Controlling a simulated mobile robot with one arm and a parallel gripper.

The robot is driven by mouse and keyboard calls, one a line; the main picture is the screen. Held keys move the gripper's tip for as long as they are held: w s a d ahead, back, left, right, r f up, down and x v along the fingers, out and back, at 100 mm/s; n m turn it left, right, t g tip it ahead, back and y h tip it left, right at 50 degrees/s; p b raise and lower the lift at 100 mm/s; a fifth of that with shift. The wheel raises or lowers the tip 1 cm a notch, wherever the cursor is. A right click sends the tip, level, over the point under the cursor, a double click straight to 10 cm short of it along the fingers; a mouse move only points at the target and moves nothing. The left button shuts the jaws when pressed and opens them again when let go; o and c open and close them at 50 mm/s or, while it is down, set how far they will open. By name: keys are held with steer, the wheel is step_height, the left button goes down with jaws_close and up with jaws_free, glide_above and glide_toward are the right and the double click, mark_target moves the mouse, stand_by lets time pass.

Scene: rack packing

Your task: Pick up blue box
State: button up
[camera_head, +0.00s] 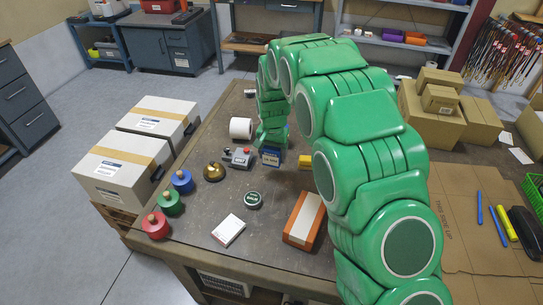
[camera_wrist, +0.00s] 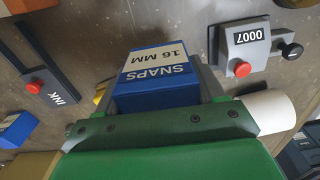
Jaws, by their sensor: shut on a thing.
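The blue box (camera_wrist: 158,92) has a white label reading "SNAPS 16 MM" and fills the space between the fingers of my gripper (camera_wrist: 160,78) in the wrist view. The jaws are shut on its sides. In the head view the blue box (camera_head: 270,158) shows under the end of my green arm, near the middle of the workbench (camera_head: 190,243). My gripper is mostly hidden there by the arm. I cannot tell whether the box touches the bench top.
A grey device with a red button (camera_head: 241,157), a brass bell (camera_head: 214,171) and a white roll (camera_head: 240,128) are left of the box. A green round tin (camera_head: 253,200), a white card box (camera_head: 229,230) and an orange-brown box (camera_head: 304,220) are nearer. Another blue item (camera_wrist: 15,129) is at lower left.

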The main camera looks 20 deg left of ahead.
mark_target(275, 151)
steer(key=s+r, duration=0.1)
steer(key=s+d+r, duration=0.1)
steer(key=r, duration=0.1)
steer(key=shift+s+d+r, duration=0.1)
steer(key=shift+s+r, duration=0.05)
steer(key=shift+s, duration=0.1)
steer(key=s+d+r, duration=0.3)
steer(key=s+d, duration=0.3)
steer(key=s, duration=0.3)
steer(key=s+d+r, duration=0.4)
steer(key=s+d, duration=0.2)
steer(key=s, duration=0.4)
steer(key=s+d+r, duration=0.3)
steer(key=s+d, duration=0.4)
steer(key=s, duration=0.2)
steer(key=shift+n, duration=0.3)
steer(key=w+a+f, duration=0.1)
steer(key=w+f, duration=0.1)
steer(key=w, duration=0.1)
steer(key=w+a+f, duration=0.2)
steer(key=w+f, duration=0.1)
steer(key=w, duration=0.1)
steer(key=w+a+f, duration=0.1)
steer(key=w+f, duration=0.2)
steer(key=w, duration=0.1)
steer(key=shift+w+a, duration=0.1)
steer(key=shift+a, duration=0.3)
steer(key=shift+w+a+f, duration=0.2)
steer(key=shift+w+f, duration=0.4)
steer(key=shift+f, duration=0.3)
